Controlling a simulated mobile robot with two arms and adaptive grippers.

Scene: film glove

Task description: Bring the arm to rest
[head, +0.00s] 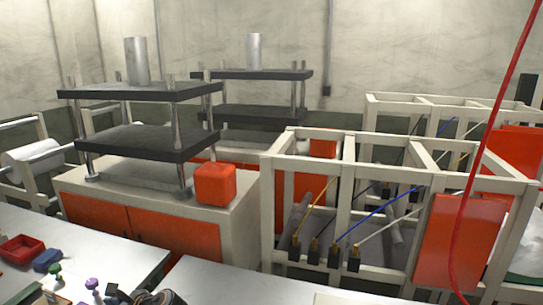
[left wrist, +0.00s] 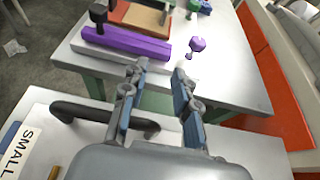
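My left gripper (left wrist: 161,70) shows in the left wrist view with its two fingers apart. Nothing is held between them. I cannot tell any touch. In the head view a dark, partly cut-off shape shows at the bottom edge, and I cannot tell if it is my gripper. My right gripper is in neither view.
A purple bar (left wrist: 125,44) and a purple knob (left wrist: 197,44) sit on the table beyond the fingers. A label reading SMALL (left wrist: 20,150) is at left. A red tray (head: 22,250) stands at the head view's left. Presses (head: 145,90) and a white frame (head: 345,200) stand behind.

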